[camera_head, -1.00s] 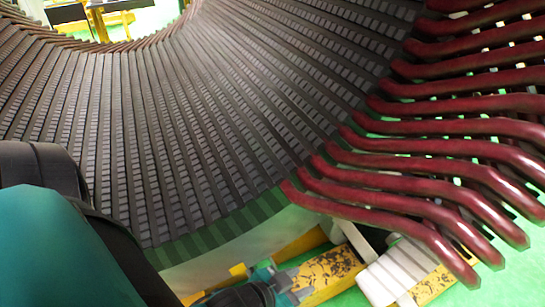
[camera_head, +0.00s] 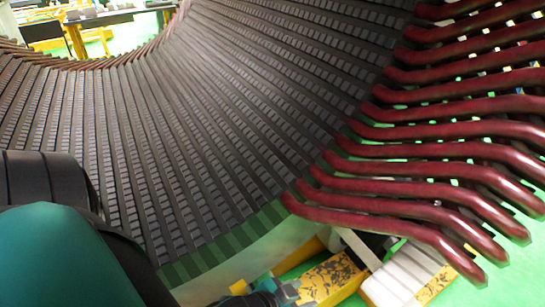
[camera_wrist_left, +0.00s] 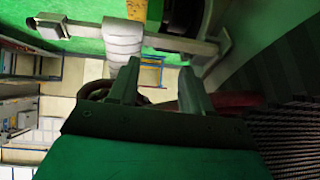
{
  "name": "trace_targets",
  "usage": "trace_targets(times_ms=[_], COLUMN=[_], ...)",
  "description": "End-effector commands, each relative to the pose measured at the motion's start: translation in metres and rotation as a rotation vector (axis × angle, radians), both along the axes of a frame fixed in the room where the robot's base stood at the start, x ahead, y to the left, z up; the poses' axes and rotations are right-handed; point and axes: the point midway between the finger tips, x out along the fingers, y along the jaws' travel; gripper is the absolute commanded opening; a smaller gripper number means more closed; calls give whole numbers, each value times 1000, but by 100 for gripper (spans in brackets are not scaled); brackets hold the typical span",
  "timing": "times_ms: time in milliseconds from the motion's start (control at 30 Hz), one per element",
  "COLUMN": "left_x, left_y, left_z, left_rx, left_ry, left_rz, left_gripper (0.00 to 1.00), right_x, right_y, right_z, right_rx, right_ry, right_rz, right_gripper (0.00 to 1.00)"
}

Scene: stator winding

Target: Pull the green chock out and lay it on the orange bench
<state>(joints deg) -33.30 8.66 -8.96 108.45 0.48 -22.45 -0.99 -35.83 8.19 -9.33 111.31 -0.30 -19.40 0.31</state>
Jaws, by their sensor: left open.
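I cannot single out the green chock. A row of green blocks (camera_head: 225,243) lines the lower edge of the dark slotted stator (camera_head: 215,120) in the head view, and one of them may be it. My left gripper (camera_head: 284,292) shows only partly at the bottom of the head view, below the stator edge. In the left wrist view its two fingers (camera_wrist_left: 157,82) stand apart with nothing between them; dark red bars show behind. A bench with an orange-yellow frame (camera_head: 72,38) stands far off at the top left. My right gripper is not in view.
Several dark red winding bars (camera_head: 430,167) jut out to the right of the stator. Below them are a worn yellow support (camera_head: 332,277) and a white ribbed piece (camera_head: 405,278). The white piece also shows in the left wrist view (camera_wrist_left: 124,40). The floor is green.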

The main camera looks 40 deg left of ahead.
Motion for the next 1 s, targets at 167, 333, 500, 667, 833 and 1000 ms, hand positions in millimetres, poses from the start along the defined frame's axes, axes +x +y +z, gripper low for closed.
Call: trace_targets(times_ms=[167, 333, 500, 667, 833, 1000], left_x=[31, 56, 68, 71, 71, 70], left_y=[46, 102, 136, 147, 149, 148], left_z=[-107, -188, -221, -227, -225, -225], left_rx=[131, 217, 215, 192, 184, 185], left_ry=[226, 523, 755, 864, 889, 888], left_rz=[1, 0, -14, -30, -37, -37], left_gripper=[49, 49, 49, 49, 49, 49], right_x=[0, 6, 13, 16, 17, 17], right_y=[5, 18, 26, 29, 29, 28], right_z=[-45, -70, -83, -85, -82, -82], right_rx=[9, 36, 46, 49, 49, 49], right_ry=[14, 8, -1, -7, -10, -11], right_rz=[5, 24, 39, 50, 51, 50], right_gripper=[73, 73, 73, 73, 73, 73])
